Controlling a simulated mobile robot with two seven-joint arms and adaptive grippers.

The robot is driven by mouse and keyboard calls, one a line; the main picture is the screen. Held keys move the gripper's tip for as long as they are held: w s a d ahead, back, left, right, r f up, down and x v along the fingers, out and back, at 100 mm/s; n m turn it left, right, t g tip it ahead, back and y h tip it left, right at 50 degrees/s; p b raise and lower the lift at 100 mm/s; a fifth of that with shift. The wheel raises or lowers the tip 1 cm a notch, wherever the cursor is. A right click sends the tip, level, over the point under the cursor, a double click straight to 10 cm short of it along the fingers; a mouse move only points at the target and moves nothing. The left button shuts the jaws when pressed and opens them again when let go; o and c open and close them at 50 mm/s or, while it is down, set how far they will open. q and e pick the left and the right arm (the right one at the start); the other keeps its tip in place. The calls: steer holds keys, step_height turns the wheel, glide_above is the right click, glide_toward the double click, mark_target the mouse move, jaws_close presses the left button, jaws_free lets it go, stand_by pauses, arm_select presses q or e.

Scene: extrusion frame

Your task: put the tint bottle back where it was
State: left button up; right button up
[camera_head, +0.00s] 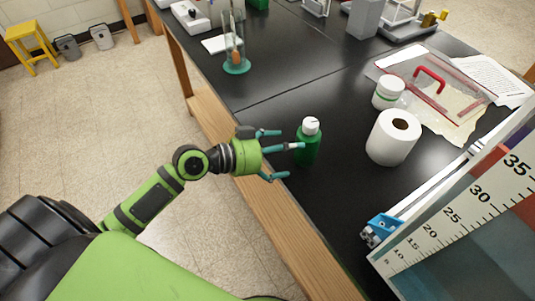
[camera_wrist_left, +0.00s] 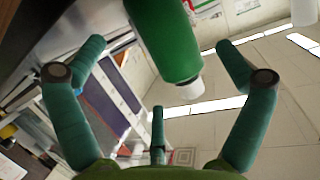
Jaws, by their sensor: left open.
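The tint bottle (camera_head: 308,146) is green with a white cap and stands upright on the black table near its front edge. My left gripper (camera_head: 282,153) is open, just left of the bottle, with its teal fingers pointing toward it. In the left wrist view the bottle (camera_wrist_left: 168,38) shows at the top centre, beyond and between the spread fingers (camera_wrist_left: 155,95). I cannot tell whether a finger touches it. My right gripper is not in view.
A white paper roll (camera_head: 393,138) and a white jar (camera_head: 388,93) stand right of the bottle. A large ruler board (camera_head: 455,220) and a blue clamp (camera_head: 381,228) are at the lower right. A green-based glass stand (camera_head: 236,66) is farther back. The table between is clear.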

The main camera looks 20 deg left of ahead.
arm_select(q)
steer(key=shift+b+v, duration=0.7)
steer(key=shift+v, duration=2.15)
steer(key=w+a+f+n+y, duration=0.1)
steer(key=a+f+n+y, duration=0.2)
steer(key=f, duration=0.5)
steer(key=w+a+f+n+y, duration=0.1)
steer(key=a+f+n+y, duration=0.1)
steer(key=a+f, duration=0.5)
steer(key=s+a+f+n+g+y, duration=0.1)
steer(key=s+f+y, duration=0.1)
steer(key=f, duration=0.5)
steer(key=s+a+f+n+g+y, duration=0.1)
steer(key=s+a+f, duration=0.1)
steer(key=f, duration=0.6)
steer(key=s+d+f+g+y, duration=0.1)
steer(key=s+f+g, duration=0.1)
steer(key=s+f, duration=0.65)
steer(key=s+d+f+g+y, duration=0.1)
steer(key=s+d+f+g, duration=0.1)
steer(key=s+f, duration=0.65)
steer(key=s+d+f+g, duration=0.1)
steer(key=s+d+f, duration=0.2)
steer(key=s, duration=0.4)
steer(key=s+d+f+g, duration=0.2)
steer(key=s+d+f, duration=0.1)
steer(key=s, duration=0.4)
steer(key=shift+s+d+f+m+g, duration=0.2)
steer(key=shift+s+f+m+g, duration=0.1)
steer(key=shift+s, duration=0.1)
